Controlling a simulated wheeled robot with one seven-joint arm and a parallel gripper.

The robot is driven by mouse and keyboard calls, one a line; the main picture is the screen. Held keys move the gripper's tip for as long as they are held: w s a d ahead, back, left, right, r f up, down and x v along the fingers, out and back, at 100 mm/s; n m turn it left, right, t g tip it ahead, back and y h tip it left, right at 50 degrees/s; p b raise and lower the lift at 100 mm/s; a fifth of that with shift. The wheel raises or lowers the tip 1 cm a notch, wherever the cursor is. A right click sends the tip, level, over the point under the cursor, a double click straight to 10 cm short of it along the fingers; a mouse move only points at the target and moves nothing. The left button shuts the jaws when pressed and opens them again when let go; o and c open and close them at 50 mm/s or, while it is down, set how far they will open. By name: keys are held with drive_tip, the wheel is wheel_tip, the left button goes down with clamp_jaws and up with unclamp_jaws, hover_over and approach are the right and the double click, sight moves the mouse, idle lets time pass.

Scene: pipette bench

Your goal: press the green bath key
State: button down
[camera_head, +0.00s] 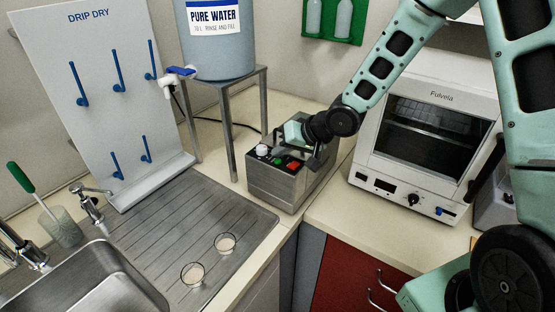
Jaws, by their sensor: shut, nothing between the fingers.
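The bath (275,184) is a grey metal box on the counter, in the middle of the head view. Its sloped front panel carries a pale round knob, a green key (277,161) and a red key (294,166). The green key lies between the knob and the red key. My gripper (306,150) is shut and empty, at the top of the bath just behind and above the keys. The fingertips are small and partly hidden by my wrist, so I cannot tell whether they touch anything.
A white oven (430,131) stands right of the bath. A metal stand (227,131) with a water tank (221,55) is at the left behind it.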

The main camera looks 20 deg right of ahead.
sight(281, 164)
drive_tip(key=shift+f, duration=0.1)
drive_tip(key=shift+f, duration=0.45)
idle(0.5)
drive_tip(key=shift+r+p, duration=0.5)
drive_tip(key=shift+r, duration=0.1)
drive_tip(key=shift+r, duration=0.1)
wheel_tip(281, 164, up, 6)
drive_tip(key=p, duration=0.6)
idle(0.5)
